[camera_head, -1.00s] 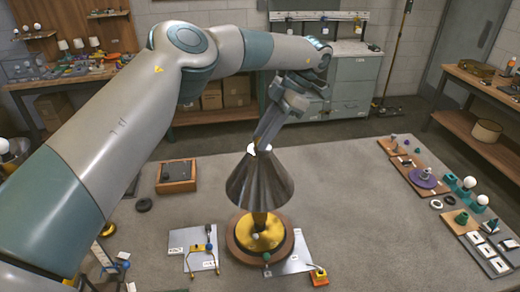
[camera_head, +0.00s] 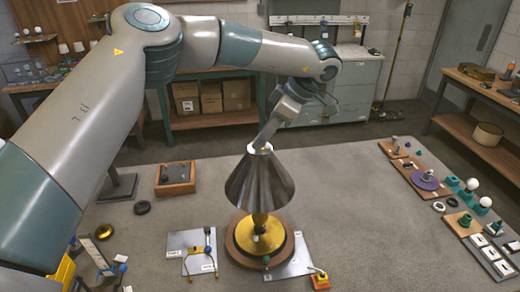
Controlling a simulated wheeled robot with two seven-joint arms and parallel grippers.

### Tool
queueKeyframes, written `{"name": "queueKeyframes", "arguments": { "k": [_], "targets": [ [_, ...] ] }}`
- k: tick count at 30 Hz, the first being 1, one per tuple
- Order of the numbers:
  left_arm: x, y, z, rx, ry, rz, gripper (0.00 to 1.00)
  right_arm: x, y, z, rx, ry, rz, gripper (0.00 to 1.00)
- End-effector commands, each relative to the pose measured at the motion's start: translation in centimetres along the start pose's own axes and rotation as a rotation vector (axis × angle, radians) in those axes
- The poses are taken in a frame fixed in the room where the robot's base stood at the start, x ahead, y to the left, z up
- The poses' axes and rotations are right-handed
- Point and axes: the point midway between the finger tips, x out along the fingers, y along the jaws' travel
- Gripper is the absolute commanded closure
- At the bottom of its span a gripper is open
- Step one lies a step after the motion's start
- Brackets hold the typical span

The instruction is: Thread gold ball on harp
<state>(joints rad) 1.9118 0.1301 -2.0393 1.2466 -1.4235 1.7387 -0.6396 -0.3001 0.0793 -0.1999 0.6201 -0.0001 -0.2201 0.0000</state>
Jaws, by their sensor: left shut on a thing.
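The lamp stands upright on the table with a round brown and gold base (camera_head: 232,243) and a dark metallic cone shade (camera_head: 259,185). A white round part (camera_head: 260,147) shows at the top of the shade. My left gripper (camera_head: 265,140) comes down at a slant from the upper right to the shade's top. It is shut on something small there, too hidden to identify. The harp is hidden by the shade and gripper, and I cannot make out the gold ball. My right gripper is not in view.
Flat plates with small parts lie left (camera_head: 178,241) and right (camera_head: 285,268) of the base. A wooden box (camera_head: 175,178) and black ring (camera_head: 142,207) lie behind left. Boards with several parts (camera_head: 425,182) line the right edge. Table between is clear.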

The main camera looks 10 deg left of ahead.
Motion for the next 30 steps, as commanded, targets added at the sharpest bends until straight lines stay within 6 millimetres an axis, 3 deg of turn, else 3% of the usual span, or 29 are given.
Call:
{"name": "queueKeyframes", "arguments": {
  "k": [11, 12, 14, 30],
  "targets": [
    [0.4, -0.3, 0.1, 0.162, -0.001, 0.095, 1.0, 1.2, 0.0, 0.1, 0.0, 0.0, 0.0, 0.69],
    [0.2, -0.2, 0.0, 0.155, -0.001, 0.091, 0.67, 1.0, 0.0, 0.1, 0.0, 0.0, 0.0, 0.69],
    [0.1, -0.2, 0.0, 0.153, 0.0, 0.09, 0.55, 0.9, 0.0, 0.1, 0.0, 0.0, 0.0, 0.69],
    [-0.9, -0.2, 0.1, 0.15, 0.0, 0.092, 0.55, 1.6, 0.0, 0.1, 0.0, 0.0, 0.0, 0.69]
  ]
}}
